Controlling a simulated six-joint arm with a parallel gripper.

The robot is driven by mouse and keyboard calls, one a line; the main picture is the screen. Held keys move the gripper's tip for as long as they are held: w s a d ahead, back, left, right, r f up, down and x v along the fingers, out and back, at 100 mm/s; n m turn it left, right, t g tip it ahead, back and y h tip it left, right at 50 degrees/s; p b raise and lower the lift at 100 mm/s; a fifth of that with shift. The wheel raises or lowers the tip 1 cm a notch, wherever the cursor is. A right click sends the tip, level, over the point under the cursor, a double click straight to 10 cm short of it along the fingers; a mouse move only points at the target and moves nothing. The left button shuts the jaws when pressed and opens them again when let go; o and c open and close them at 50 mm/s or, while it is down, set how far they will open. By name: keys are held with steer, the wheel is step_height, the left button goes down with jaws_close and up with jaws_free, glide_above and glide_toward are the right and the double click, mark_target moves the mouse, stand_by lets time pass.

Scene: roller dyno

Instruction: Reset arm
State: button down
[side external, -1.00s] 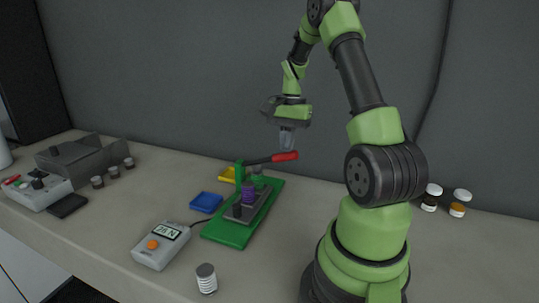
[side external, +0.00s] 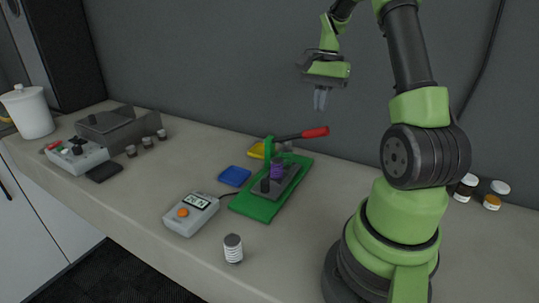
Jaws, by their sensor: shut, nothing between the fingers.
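My gripper (side external: 321,99) hangs in the air above the back of the green dyno base, pointing down. Its fingers are together with nothing between them. It is clear of the red-handled lever (side external: 315,132) below it. The green base (side external: 255,206) lies on the bench and carries a grey block with a purple part (side external: 277,170) and a dark upright post. The grey meter (side external: 191,213) with an orange button and a small display sits in front of the base, with a cable toward it.
A control box (side external: 77,155), small dark cylinders and a white pot (side external: 28,112) are at left. Two jars (side external: 495,195) stand at right.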

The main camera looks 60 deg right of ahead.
steer(key=w+a+r+n+t+h, duration=0.1)
steer(key=w+a+r+n, duration=0.25)
steer(key=a+r, duration=0.4)
steer(key=s+a+r+n+t, duration=0.1)
steer(key=s+a+n+t, duration=0.2)
steer(key=a, duration=0.6)
steer(key=s+a+r+n+t, duration=0.2)
steer(key=s+a+n, duration=0.4)
steer(key=a, duration=0.4)
steer(key=shift+s+a+r+n+t+y, duration=0.15)
steer(key=shift+a+r+n+t+y, duration=0.2)
steer(key=shift+n+t, duration=0.35)
